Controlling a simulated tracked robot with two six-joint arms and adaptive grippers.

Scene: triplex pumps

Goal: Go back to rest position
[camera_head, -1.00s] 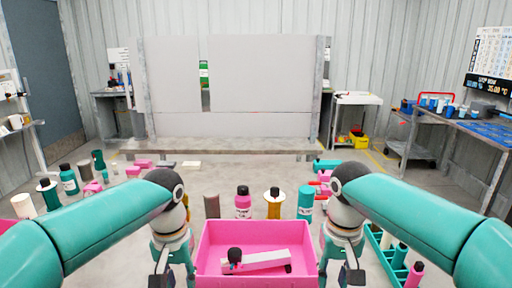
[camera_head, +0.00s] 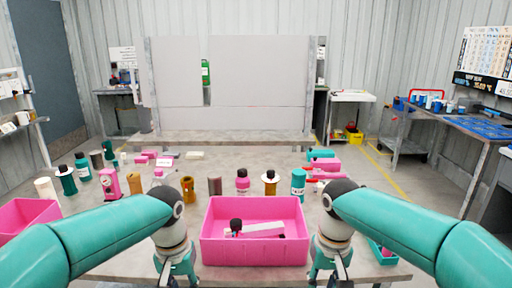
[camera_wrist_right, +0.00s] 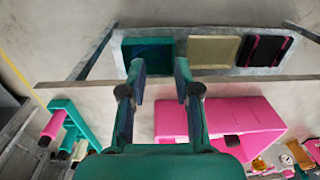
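My left gripper (camera_head: 167,276) hangs at the left side of the pink bin in the head view, cut off by the lower frame edge; its fingertips are not clear there. My right gripper (camera_wrist_right: 158,75) shows in the right wrist view with its two teal fingers apart and nothing between them. In the head view the right gripper (camera_head: 329,274) hangs at the right side of the bin. The pink bin (camera_head: 255,250) stands between both grippers. In it lie a white and pink piece (camera_head: 262,229) and a dark-capped part (camera_head: 236,226).
Bottles and cylinders, such as a pink bottle (camera_head: 242,184) and a teal bottle (camera_head: 298,184), stand behind the bin. Another pink bin (camera_head: 28,218) is at the left.

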